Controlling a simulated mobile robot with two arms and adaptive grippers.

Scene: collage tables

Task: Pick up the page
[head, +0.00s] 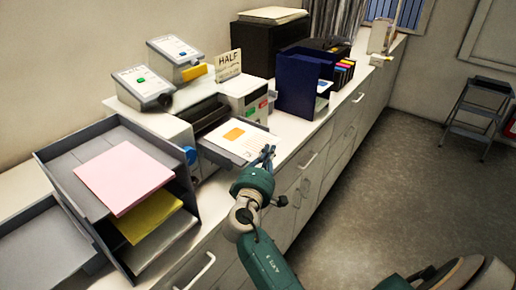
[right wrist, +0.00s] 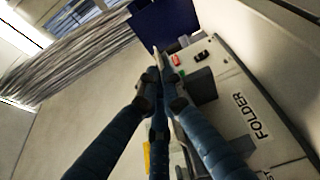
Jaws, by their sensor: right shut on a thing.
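The page (head: 241,135) is a white sheet with an orange block printed on it. In the head view it lies at the front of the printer-like machine, over its dark output tray (head: 212,153). My right gripper (head: 267,156) is at the page's right edge, shut on it. In the right wrist view the fingers of my right gripper (right wrist: 163,82) are closed together, and a thin pale edge shows at their tips. My left gripper is not in view.
A grey tray rack (head: 65,162) with pink (head: 125,177) and yellow sheets stands at left on the counter. Behind the page are a white machine, a "HALF" sign (head: 228,64) and a dark blue folder box (head: 297,87). Open floor (head: 395,170) lies at right.

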